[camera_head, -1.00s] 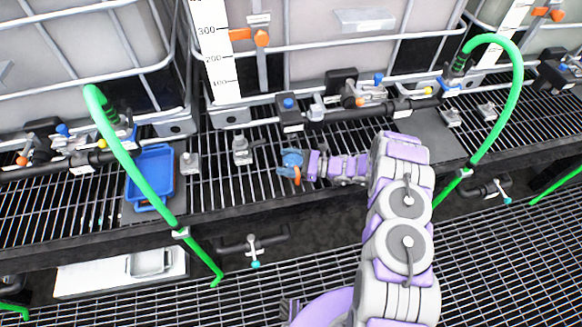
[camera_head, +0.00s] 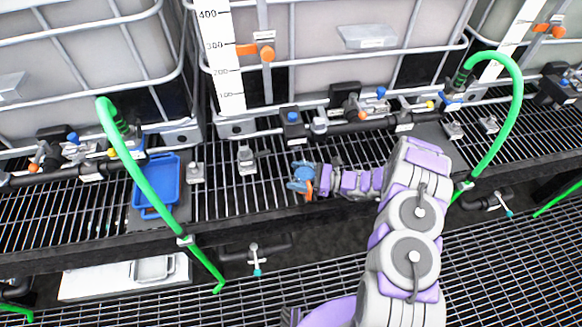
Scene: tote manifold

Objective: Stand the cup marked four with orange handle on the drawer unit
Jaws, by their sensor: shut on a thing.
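A small blue cup (camera_head: 301,171) with an orange handle (camera_head: 309,190) is at my gripper's tip, above the grated shelf. Its number is too small to read. My gripper (camera_head: 311,179) comes in from the right and is shut on the cup. The fingers are small and partly hidden by the cup. A white, flat-topped unit (camera_head: 95,281) stands low at the lower left, below the shelf edge. It may be the drawer unit, but I see no drawer fronts. A grey shallow piece (camera_head: 153,268) sits on it.
A blue tray (camera_head: 167,184) lies on the shelf at left. A green hose (camera_head: 141,180) arcs down past the shelf edge, near the white unit. Another green hose (camera_head: 515,97) hangs at right. Valves (camera_head: 247,161) and large tanks (camera_head: 330,60) line the back.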

